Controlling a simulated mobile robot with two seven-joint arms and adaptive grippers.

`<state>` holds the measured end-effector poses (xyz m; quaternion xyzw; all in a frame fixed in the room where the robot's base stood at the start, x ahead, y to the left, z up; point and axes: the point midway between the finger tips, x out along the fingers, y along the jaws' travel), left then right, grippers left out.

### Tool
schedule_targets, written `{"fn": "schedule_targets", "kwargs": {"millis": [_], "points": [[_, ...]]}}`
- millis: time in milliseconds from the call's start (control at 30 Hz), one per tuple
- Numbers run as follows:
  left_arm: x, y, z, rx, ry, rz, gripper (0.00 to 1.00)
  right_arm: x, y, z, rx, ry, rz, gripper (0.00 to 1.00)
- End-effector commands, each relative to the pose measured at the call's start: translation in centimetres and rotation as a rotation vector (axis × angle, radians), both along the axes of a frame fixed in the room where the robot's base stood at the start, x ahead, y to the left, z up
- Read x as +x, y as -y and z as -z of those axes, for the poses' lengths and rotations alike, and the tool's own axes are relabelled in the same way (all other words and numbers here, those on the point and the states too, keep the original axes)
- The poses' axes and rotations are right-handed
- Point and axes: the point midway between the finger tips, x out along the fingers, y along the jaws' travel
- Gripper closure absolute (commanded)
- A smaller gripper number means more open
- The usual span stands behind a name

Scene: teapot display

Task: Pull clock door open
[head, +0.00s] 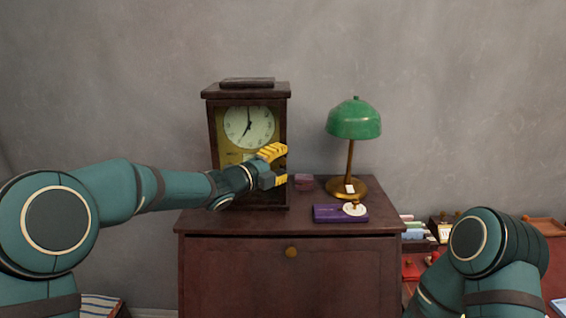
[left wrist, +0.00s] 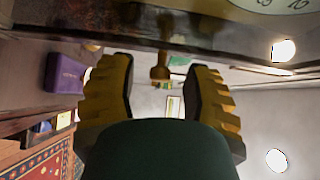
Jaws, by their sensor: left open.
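The clock (head: 248,95) is a tall dark wooden case standing on the left part of the cabinet, with a pale round dial (head: 249,127) behind its front door. The door looks shut. My left gripper (head: 277,166) is in front of the lower right side of the clock, its yellow fingers apart. In the left wrist view a small brass knob (left wrist: 160,66) on the dark door frame (left wrist: 115,35) shows between the open fingers (left wrist: 160,85); I cannot tell whether they touch it. The arm hides part of the clock's lower front. My right gripper is out of view.
A green-shaded lamp (head: 354,120) stands right of the clock on the cabinet (head: 225,224).

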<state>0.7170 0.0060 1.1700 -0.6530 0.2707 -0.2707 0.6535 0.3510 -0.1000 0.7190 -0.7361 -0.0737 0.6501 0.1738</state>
Motion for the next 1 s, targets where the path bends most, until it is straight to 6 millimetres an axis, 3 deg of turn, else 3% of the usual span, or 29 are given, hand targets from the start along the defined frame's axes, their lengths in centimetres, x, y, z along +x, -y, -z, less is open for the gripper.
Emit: {"fn": "schedule_targets", "kwargs": {"millis": [433, 467, 600, 1000], "points": [[0.73, 0.73, 0.01, -0.001, -0.001, 0.0, 0.51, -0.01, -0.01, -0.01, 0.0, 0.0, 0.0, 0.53], [0.72, 0.72, 0.01, -0.001, -0.001, 0.0, 0.55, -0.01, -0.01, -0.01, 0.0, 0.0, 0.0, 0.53], [0.72, 0.71, 0.01, -0.001, -0.001, 0.0, 1.0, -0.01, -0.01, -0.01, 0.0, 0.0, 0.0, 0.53], [0.49, 0.74, -0.02, -0.001, -0.001, 0.007, 1.0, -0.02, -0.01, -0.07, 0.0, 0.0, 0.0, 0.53]]}}
